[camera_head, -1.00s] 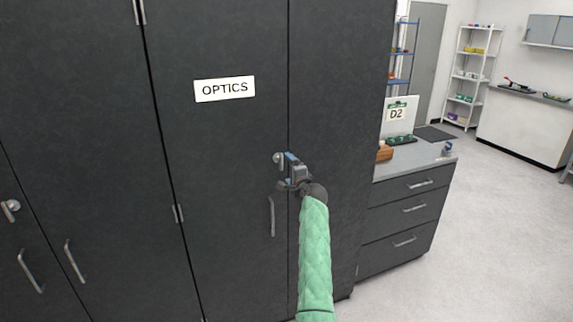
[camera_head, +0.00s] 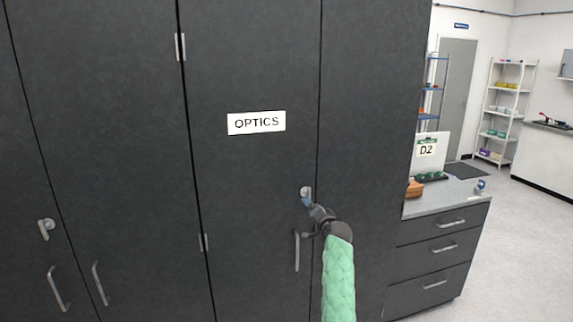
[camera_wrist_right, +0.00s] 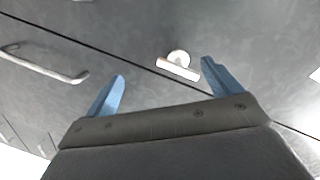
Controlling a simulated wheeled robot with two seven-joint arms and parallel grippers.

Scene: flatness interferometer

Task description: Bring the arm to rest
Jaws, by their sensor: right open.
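My right gripper (camera_head: 306,203) is in front of the dark cabinet door (camera_head: 255,70) labelled OPTICS, close to the small round-based latch knob (camera_head: 306,190). In the right wrist view my gripper (camera_wrist_right: 160,85) has its two blue fingers wide apart with nothing between them. The latch knob (camera_wrist_right: 178,64) shows beyond the fingertips, and I cannot tell how far off it is. The door's bar handle (camera_head: 297,251) is below and left of the gripper in the head view. It also shows at the left of the right wrist view (camera_wrist_right: 45,64). My left gripper is not in view.
Tall dark cabinets fill the left and middle. Open floor (camera_head: 520,260) lies further right, with white shelves (camera_head: 505,105) behind.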

